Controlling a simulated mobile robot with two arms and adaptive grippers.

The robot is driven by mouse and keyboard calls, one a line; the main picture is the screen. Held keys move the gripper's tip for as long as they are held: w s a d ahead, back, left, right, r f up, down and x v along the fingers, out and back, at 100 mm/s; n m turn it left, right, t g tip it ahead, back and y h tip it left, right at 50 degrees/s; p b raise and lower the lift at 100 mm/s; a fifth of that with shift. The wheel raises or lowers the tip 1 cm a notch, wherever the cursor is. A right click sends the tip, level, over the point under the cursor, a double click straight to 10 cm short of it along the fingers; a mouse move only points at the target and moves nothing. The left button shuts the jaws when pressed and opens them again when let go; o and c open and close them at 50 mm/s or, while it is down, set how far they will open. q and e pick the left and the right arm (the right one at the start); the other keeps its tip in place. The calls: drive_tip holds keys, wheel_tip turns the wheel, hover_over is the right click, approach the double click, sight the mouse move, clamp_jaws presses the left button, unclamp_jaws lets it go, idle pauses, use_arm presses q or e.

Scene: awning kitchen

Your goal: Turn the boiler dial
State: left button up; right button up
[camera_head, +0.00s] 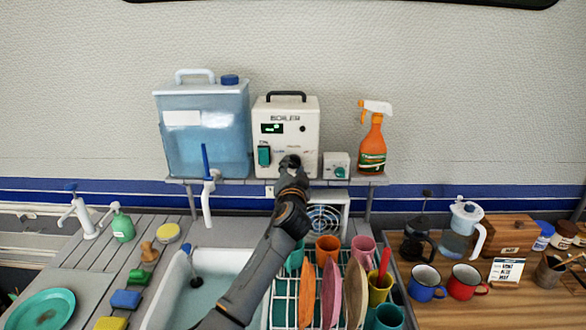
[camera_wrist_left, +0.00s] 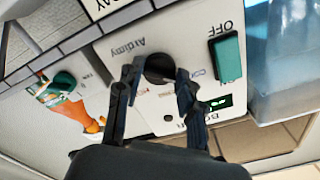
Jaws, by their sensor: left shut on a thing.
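The white boiler (camera_head: 303,118) stands on the shelf, with a black handle on top, a lit green display (camera_head: 272,128) and a green switch (camera_head: 264,155). My left gripper (camera_head: 289,163) is at the lower front of the boiler and hides the dial in the head view. In the left wrist view the round black dial (camera_wrist_left: 159,68) sits between the two fingers of my left gripper (camera_wrist_left: 157,75), which is shut on it. "OFF" is printed by the green switch (camera_wrist_left: 226,57) there. My right gripper is not in view.
A blue water tank (camera_head: 207,135) stands left of the boiler. A small white box with a green knob (camera_head: 336,166) and an orange spray bottle (camera_head: 372,140) stand to its right. Below are a sink and a dish rack (camera_head: 284,300) with plates and cups.

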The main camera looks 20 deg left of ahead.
use_arm(q)
drive_tip(key=m+p, duration=0.2)
drive_tip(key=m, duration=0.3)
drive_tip(key=shift+r+m, duration=0.1)
drive_tip(key=shift+m, duration=0.2)
drive_tip(key=m+p, duration=0.1)
drive_tip(key=m, duration=0.2)
drive_tip(key=shift+m, duration=0.4)
drive_tip(key=shift+m+p, duration=0.3)
drive_tip(key=shift+p, duration=0.05)
drive_tip(key=o, duration=1.2)
drive_tip(key=shift+c, duration=0.2)
